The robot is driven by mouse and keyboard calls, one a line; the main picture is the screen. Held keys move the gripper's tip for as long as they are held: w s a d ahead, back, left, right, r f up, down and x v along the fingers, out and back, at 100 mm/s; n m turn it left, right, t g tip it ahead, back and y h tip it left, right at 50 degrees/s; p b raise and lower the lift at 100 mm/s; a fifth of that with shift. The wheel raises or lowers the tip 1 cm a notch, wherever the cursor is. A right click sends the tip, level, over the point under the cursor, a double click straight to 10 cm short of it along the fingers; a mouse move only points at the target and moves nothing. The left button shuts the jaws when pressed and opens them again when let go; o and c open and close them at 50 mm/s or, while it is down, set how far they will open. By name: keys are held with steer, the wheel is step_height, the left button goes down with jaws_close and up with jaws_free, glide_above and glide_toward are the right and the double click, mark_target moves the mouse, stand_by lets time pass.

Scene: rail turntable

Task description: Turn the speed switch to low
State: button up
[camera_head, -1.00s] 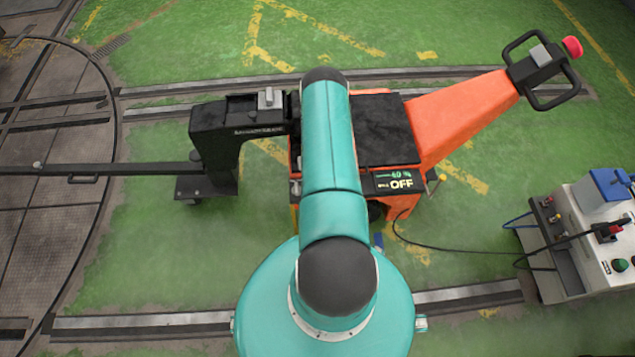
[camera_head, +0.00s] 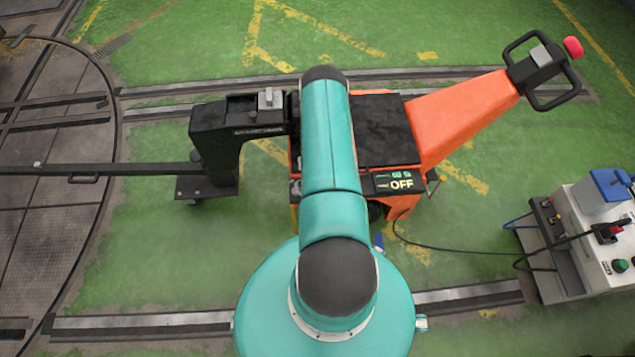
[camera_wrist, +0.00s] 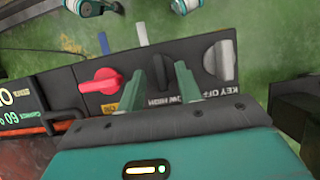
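A dark switch panel (camera_wrist: 135,82) fills the middle of the wrist view, its lettering upside down. A red knob (camera_wrist: 100,81) sits on its left part and a grey key knob (camera_wrist: 219,60) on its right, by a KEY OFF label. A label (camera_wrist: 172,100) that seems to read LOW/HIGH lies between them. The two green fingers of my gripper (camera_wrist: 171,68) reach over the panel at this label, a narrow gap apart. In the head view my arm hides my gripper.
A black coupling arm (camera_head: 240,120) extends left toward the turntable (camera_head: 50,215). A control box (camera_head: 590,235) with a cable stands at right. Green floor is open at lower left.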

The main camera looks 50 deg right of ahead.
steer(key=v, duration=1.3)
steer(key=shift+w+d+r, duration=0.1)
steer(key=shift+d+r, duration=0.05)
steer(key=w+a+r+n+t+h, duration=0.1)
steer(key=w+a+r, duration=0.25)
steer(key=r, duration=0.55)
steer(key=w+a+r+n+h, duration=0.1)
steer(key=w+a+r, duration=0.1)
steer(key=w+r, duration=0.5)
steer(key=a+r+n+t+h, duration=0.1)
steer(key=a+r, duration=0.4)
steer(key=r, duration=0.4)
steer(key=a+r+n+t, duration=0.1)
steer(key=a+r, duration=0.5)
steer(key=r, duration=0.4)
steer(key=s+a+r+n+t+h, duration=0.1)
steer(key=s+a+r+n+t, duration=0.3)
steer(key=a+r, duration=0.95)
steer(key=s+a+r+n+t, duration=0.1)
steer(key=s+a+r, duration=0.2)
steer(key=s+a, duration=0.7)
steer(key=s, duration=0.3)
steer(key=shift+s+a+r+n+t+y, duration=0.25)
steer(key=shift+s+r+n+t+y, duration=0.05)
steer(key=shift+r+y, duration=0.1)
